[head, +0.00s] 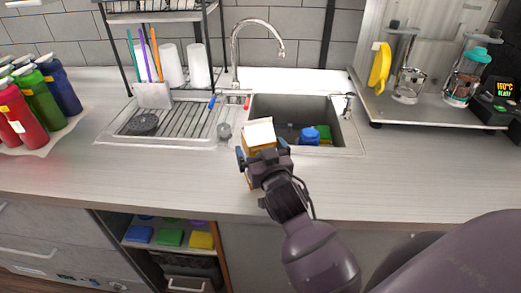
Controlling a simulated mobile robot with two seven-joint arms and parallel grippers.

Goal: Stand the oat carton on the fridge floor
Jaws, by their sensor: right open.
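A carton with a white top and orange-yellow sides (259,133) stands upright on the counter, just in front of the sink. I cannot read its label, so I cannot confirm that it is the oat carton. My right gripper (264,155) is at the carton with its jaws open, one finger to each side of it. The gripper and wrist hide most of the carton's near side and lower part. My left gripper is out of view. No fridge can be made out in this view.
The sink (325,116) with a blue item and the draining board (165,122) lie behind the carton. Several colored bottles (40,95) stand at the far left. A raised shelf (425,107) with jars is at the right. The counter (150,178) is clear left of the gripper.

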